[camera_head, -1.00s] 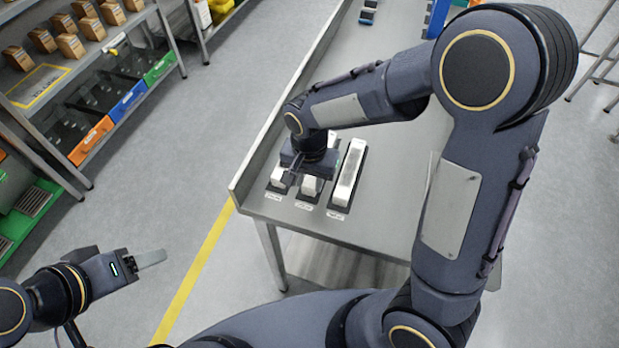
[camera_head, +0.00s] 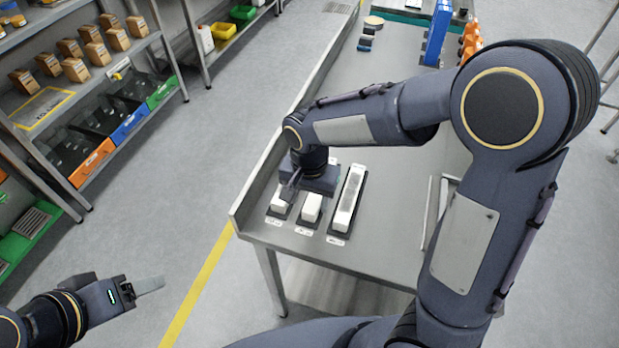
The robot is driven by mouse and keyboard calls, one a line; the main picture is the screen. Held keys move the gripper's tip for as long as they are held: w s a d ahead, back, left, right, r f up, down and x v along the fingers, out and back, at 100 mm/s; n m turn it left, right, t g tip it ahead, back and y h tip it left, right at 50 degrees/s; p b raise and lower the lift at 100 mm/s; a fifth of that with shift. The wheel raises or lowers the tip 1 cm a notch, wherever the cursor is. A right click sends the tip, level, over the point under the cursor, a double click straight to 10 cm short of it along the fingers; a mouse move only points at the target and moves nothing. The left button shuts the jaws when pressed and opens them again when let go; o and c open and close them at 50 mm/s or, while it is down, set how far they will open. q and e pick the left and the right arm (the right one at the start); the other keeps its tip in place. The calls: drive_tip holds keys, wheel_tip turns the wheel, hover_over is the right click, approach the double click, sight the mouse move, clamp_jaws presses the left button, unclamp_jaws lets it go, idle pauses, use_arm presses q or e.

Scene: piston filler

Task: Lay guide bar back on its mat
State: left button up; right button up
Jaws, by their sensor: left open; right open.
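A long white bar (camera_head: 350,195), likely the guide bar, lies along a dark mat (camera_head: 337,238) at the right of a row of three on the metal table. A white block (camera_head: 311,208) is on the middle mat and another white block (camera_head: 279,203) on the left mat. The label in front of each mat is too small to read. My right gripper (camera_head: 291,190) is open, pointing down over the far part of the left and middle mats, left of the long bar. My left gripper (camera_head: 150,285) is open and empty, over the floor away from the table.
The table (camera_head: 385,225) is bare around the mats, with a pale rail-like frame (camera_head: 435,210) to the right. A blue panel (camera_head: 437,32) and orange parts (camera_head: 469,40) stand at the far end. Shelves with boxes and bins (camera_head: 90,150) line the left.

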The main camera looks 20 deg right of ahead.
wheel_tip(320, 180, up, 9)
drive_tip(key=s+d+n+t+y, duration=0.2)
drive_tip(key=s+d+t, duration=0.1)
drive_tip(key=s, duration=0.5)
drive_tip(key=s+d+n+t+y, duration=0.1)
drive_tip(key=s+d+n+t, duration=0.1)
drive_tip(key=s+d, duration=0.4)
drive_tip(key=shift+s+r+n+t+y, duration=0.4)
drive_tip(key=shift+s+n, duration=0.2)
drive_tip(key=shift+s, duration=0.55)
drive_tip(key=shift+d, duration=0.1)
